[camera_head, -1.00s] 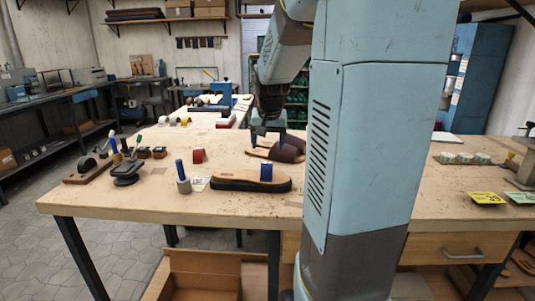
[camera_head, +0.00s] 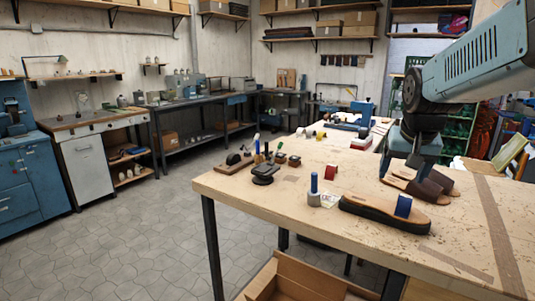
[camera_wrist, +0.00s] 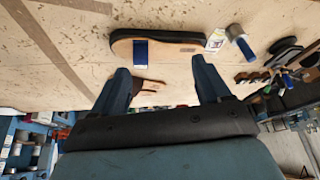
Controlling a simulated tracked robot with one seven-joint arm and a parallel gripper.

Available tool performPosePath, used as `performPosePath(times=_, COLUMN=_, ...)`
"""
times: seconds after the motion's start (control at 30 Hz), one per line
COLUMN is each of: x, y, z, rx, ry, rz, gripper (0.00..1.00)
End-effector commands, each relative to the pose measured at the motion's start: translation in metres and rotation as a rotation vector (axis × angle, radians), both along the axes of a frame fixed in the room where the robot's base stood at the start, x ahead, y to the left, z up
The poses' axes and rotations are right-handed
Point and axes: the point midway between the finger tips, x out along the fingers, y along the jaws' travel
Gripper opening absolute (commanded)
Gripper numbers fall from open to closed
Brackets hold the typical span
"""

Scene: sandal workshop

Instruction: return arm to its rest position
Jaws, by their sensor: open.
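My gripper (camera_head: 404,162) hangs at the end of my arm above the workbench (camera_head: 300,200), over a pair of brown sandals (camera_head: 432,186). Its two fingers (camera_wrist: 164,80) are apart in the wrist view, with nothing held between them. Part of one sandal (camera_wrist: 152,86) shows below, between the fingers in the picture. My arm reaches in from the upper right of the head view. How far the fingertips are above the sandals I cannot tell.
A thick dark sole (camera_head: 365,212) carries a blue piece (camera_head: 403,206) near the gripper. A blue-handled tool (camera_head: 314,188), a red roll (camera_head: 330,172) and a black stand (camera_head: 264,174) are to the left. An open cardboard box (camera_head: 290,278) is below. Floor at left is clear.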

Motion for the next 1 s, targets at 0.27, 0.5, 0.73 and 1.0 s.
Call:
performPosePath(times=0.27, x=-0.072, y=0.049, z=0.001, rx=-0.019, ry=-0.032, rz=0.184, gripper=0.76)
performPosePath(times=0.5, x=-0.115, y=0.07, z=-0.008, rx=-0.027, ry=-0.049, rz=0.3, gripper=0.76)
performPosePath(times=0.73, x=-0.126, y=0.074, z=-0.012, rx=-0.029, ry=-0.052, rz=0.332, gripper=0.76)
performPosePath(times=1.0, x=-0.126, y=0.074, z=-0.012, rx=-0.028, ry=-0.052, rz=0.331, gripper=0.76)
